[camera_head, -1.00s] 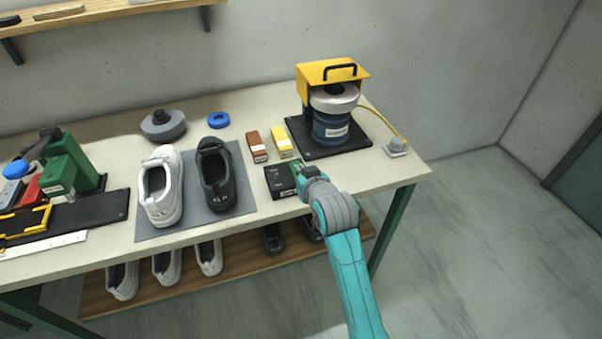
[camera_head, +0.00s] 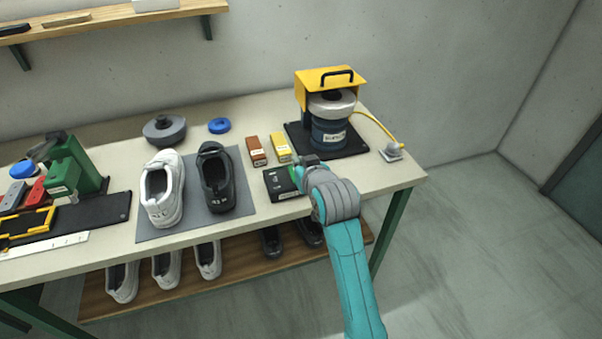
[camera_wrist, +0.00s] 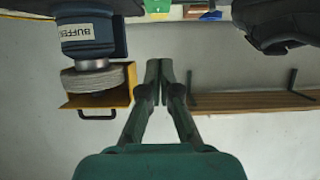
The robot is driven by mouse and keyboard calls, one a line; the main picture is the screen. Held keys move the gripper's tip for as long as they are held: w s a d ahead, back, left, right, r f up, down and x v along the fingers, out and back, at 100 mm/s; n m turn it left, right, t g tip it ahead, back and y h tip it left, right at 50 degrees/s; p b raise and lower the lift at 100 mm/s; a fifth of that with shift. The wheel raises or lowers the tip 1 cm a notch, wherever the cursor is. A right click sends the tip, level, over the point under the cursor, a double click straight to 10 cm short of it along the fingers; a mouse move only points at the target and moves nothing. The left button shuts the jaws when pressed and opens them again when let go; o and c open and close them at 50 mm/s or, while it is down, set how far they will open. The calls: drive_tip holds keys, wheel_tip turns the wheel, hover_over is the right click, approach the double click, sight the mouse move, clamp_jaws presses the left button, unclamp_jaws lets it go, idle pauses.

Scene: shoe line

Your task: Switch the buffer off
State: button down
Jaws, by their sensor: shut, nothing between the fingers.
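The buffer (camera_head: 331,132) stands at the right end of the bench, a blue motor body with a pale wheel (camera_head: 332,103) under a yellow hood (camera_head: 318,80). In the wrist view the labelled buffer (camera_wrist: 88,38) appears upside down at the upper left. A black box (camera_head: 275,184) with small pale markings lies in front of it, near the bench's front edge. My gripper (camera_head: 293,176) is at the box's right side and hides part of it. I cannot tell whether they touch. In the wrist view my gripper (camera_wrist: 160,66) is shut and empty. No switch is clearly visible.
A brown box (camera_head: 256,150) and a yellow box (camera_head: 281,147) lie behind the black box. White (camera_head: 161,190) and black (camera_head: 214,180) shoes stand on a grey mat to the left. A yellow cable runs from the buffer to a grey fitting (camera_head: 392,152) on the right.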

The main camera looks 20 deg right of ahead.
drive_tip(key=s, duration=0.9)
drive_tip(key=shift+s+r, duration=0.2)
drive_tip(key=shift+s, duration=0.05)
drive_tip(key=s+f, duration=1.4)
drive_tip(key=s, duration=0.5)
drive_tip(key=s+r+t, duration=0.1)
drive_tip(key=s+r, duration=0.2)
drive_tip(key=s, duration=2.1)
drive_tip(key=shift+s, duration=0.25)
